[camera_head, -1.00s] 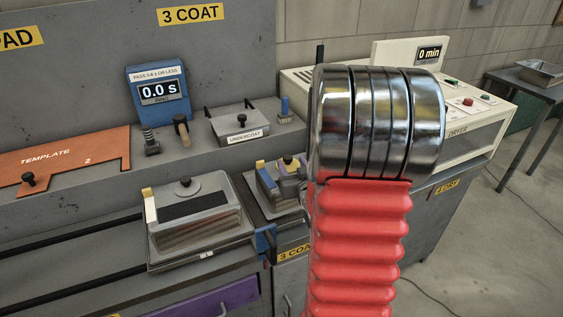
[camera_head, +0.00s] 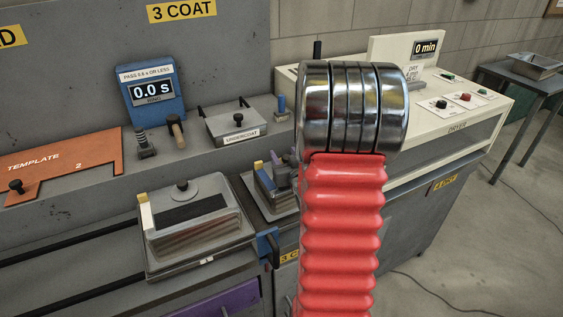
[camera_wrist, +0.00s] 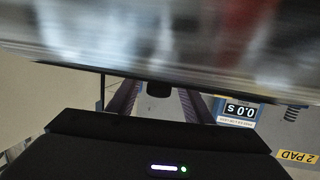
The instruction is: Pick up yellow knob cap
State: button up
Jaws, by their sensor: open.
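No yellow knob cap shows clearly now. In the head view, a small box (camera_head: 268,191) with a yellow tab (camera_head: 258,165) stands left of my arm, and my gripper (camera_head: 286,174) is over its right part, hiding the top there. In the wrist view, my gripper (camera_wrist: 158,87) is open, with its two purplish fingers apart. A small dark knob-like piece (camera_wrist: 158,90) shows between them, its colour not yellow in this view. I cannot tell whether the fingers touch it. A blurred metal surface fills the top of that view.
A larger metal box (camera_head: 192,228) with a black knob stands to the left. The UNDERCOAT box (camera_head: 238,127) and a blue timer (camera_head: 153,91) sit on the ledge behind. The cream dryer (camera_head: 450,125) stands right of my arm.

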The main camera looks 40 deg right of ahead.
jog(key=shift+x, duration=0.95)
jog(key=shift+d, duration=0.15)
jog(key=c, duration=1.2)
jog(key=shift+o, duration=0.2)
notch_tip(320, 180, up, 10)
